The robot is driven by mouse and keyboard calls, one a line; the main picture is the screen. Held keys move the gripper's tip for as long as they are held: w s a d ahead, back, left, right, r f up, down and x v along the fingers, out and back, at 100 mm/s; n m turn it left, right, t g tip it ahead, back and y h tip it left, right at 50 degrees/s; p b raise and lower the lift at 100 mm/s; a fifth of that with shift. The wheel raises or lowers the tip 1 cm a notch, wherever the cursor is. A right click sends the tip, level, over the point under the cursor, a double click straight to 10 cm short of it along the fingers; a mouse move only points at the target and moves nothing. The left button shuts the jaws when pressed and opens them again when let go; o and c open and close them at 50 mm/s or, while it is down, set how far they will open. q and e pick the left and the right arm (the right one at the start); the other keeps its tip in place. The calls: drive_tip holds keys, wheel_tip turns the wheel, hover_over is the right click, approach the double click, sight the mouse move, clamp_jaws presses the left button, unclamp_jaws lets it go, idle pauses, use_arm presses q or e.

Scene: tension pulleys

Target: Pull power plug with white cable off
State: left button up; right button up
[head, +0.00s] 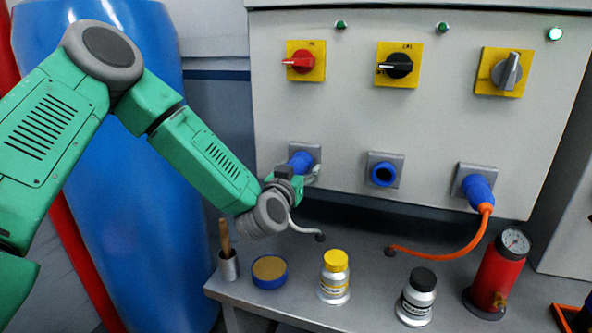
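A blue power plug (299,160) sits at the left socket (313,150) on the grey panel. Its white cable (300,227) hangs below and runs to a dark fitting on the shelf. My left gripper (309,176) is at the plug, reaching in from the lower left and partly covering it. Its fingers are small and overlap the plug, so I cannot tell whether they are closed on it. My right gripper is not in view.
The middle socket (383,173) is empty. The right socket holds a blue plug (479,190) with an orange cable (445,253). On the shelf (370,288) stand a brush cup (229,266), a blue dish (269,281), two bottles (335,277) (417,296) and a red gauge cylinder (497,275).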

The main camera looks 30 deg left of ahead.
use_arm(q)
drive_tip(key=shift+a, duration=0.3)
clamp_jaws()
drive_tip(key=shift+s+d+f, duration=0.2)
drive_tip(key=shift+s+d, duration=0.05)
drive_tip(key=shift+s+d+r, duration=0.1)
drive_tip(key=shift+s+d, duration=0.15)
drive_tip(key=shift+s, duration=0.2)
drive_tip(key=shift+s+d+r, duration=0.1)
drive_tip(key=shift+s+d, duration=0.1)
drive_tip(key=shift+s, duration=0.25)
drive_tip(key=shift+s+a+p, duration=0.1)
drive_tip(key=shift+s+p, duration=0.25)
drive_tip(key=shift+s, duration=0.65)
drive_tip(key=shift+v, duration=0.8)
